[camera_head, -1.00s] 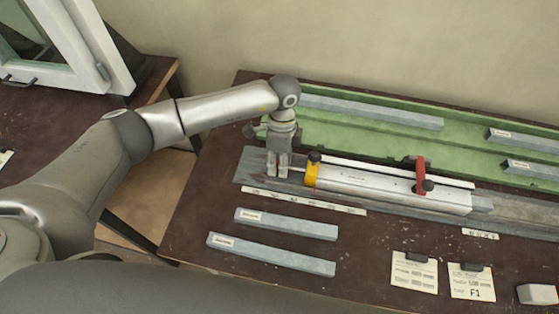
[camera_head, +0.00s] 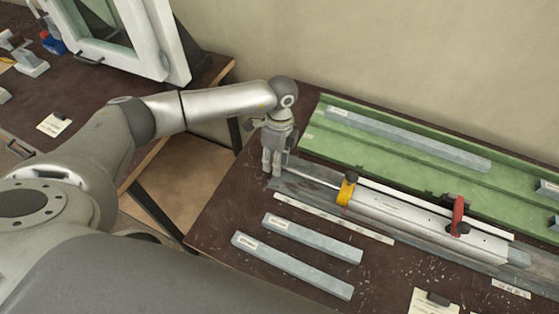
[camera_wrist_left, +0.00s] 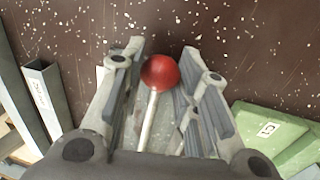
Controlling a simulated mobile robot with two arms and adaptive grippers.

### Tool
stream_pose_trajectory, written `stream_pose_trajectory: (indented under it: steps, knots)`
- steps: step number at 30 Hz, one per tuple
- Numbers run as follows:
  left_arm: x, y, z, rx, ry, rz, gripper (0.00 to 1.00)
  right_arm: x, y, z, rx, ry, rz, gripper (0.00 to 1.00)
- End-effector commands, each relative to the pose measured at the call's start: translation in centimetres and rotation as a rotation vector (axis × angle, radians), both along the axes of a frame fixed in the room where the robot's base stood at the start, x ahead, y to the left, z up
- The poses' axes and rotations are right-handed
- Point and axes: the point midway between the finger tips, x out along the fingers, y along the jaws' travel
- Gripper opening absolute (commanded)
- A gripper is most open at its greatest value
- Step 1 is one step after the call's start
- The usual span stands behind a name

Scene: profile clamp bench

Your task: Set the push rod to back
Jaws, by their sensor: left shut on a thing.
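The push rod (camera_head: 313,178) is a thin pale rod. It runs left from the yellow collar (camera_head: 346,190) at the left end of the long silver clamp (camera_head: 415,220). Its red ball knob (camera_wrist_left: 160,72) shows in the left wrist view, with the rod running down from it. My left gripper (camera_head: 271,172) points down at the rod's left end, well left of the collar. In the left wrist view my left gripper (camera_wrist_left: 164,62) has a finger on each side of the knob and is shut on it. The finger contact is not clear. My right gripper is not in view.
A green tray (camera_head: 410,160) with grey profiles lies behind the clamp. A red lever (camera_head: 458,213) stands on the clamp. Two grey profiles (camera_head: 312,238) and (camera_head: 290,265) lie in front. A white scale strip (camera_head: 330,217) lies before the clamp.

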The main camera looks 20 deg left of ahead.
Motion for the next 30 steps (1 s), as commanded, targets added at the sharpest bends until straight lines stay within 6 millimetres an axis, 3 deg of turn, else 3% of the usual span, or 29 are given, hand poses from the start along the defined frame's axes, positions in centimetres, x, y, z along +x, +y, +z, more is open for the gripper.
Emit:
stream_pose_trajectory:
  steps: [1,6,17,20,30]
  knots:
    - [0.1,0.4,0.1,0.009,-0.002,0.003,0.33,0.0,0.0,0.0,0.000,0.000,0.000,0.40]
    - [0.1,0.3,0.1,0.007,-0.002,0.003,0.53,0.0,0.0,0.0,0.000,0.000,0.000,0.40]
    - [0.2,0.2,0.4,0.004,-0.002,0.001,0.53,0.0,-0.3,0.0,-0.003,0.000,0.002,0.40]
    - [0.4,0.2,1.5,0.004,-0.003,0.001,0.53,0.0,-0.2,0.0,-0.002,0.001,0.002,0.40]
    - [1.5,0.3,8.5,0.004,-0.004,0.002,0.53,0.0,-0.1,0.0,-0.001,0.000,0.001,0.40]
